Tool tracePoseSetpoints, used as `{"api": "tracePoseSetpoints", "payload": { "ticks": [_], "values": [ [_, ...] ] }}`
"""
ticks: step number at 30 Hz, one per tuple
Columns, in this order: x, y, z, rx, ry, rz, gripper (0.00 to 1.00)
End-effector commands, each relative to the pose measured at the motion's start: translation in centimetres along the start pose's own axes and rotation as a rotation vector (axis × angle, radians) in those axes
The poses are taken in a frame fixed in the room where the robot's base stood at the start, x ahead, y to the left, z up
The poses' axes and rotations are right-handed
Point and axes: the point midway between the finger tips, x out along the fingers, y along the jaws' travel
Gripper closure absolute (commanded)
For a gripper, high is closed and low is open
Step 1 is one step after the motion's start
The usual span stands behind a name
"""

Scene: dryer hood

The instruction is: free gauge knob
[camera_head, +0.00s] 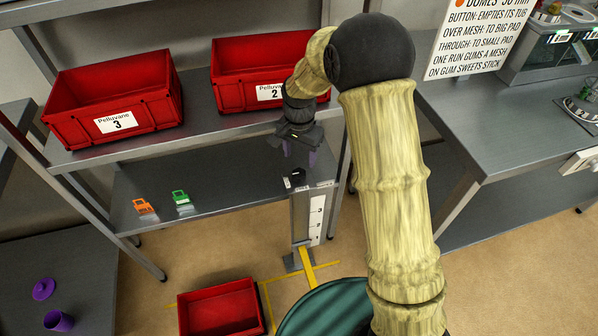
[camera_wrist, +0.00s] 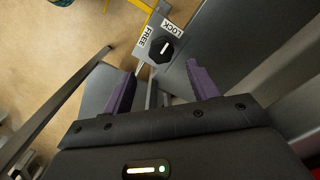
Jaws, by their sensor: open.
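My gripper (camera_head: 299,160) is open and empty above the knob. In the wrist view its purple fingers (camera_wrist: 162,73) are spread, with the knob beyond the gap between their tips.
Two red bins, Pelluvane 3 (camera_head: 112,98) and Pelluvane 2 (camera_head: 240,77), stand on the upper shelf. An orange piece (camera_head: 144,207) and a green piece (camera_head: 181,197) lie on the lower shelf. Another red bin (camera_head: 221,309) is on the floor near yellow tape (camera_head: 308,265).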

Motion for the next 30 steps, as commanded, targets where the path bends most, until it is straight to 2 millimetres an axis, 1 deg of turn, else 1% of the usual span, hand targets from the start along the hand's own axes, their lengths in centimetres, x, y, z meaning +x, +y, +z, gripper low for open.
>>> {"api": "tracePoseSetpoints", "payload": {
  "ticks": [1, 6, 9, 12, 16, 23, 24, 26, 30],
  "values": [
    [1.2, 0.0, 0.2, -0.003, -0.003, 0.003, 0.41],
    [4.1, -0.2, 0.3, -0.008, -0.003, 0.002, 0.41],
    [5.7, -0.2, 0.3, -0.007, -0.002, 0.002, 0.41],
    [6.8, -0.2, 0.3, -0.007, -0.002, 0.001, 0.41],
    [7.5, -0.2, 0.2, -0.006, -0.001, 0.0, 0.41],
    [7.5, 0.0, 0.1, -0.002, 0.0, 0.0, 0.41],
    [7.5, 0.0, 0.1, -0.001, 0.0, 0.0, 0.43],
    [7.5, 0.0, 0.1, -0.001, 0.0, 0.0, 0.55],
    [7.5, 0.0, 0.1, -0.002, 0.0, 0.0, 0.82]
  ]
}}
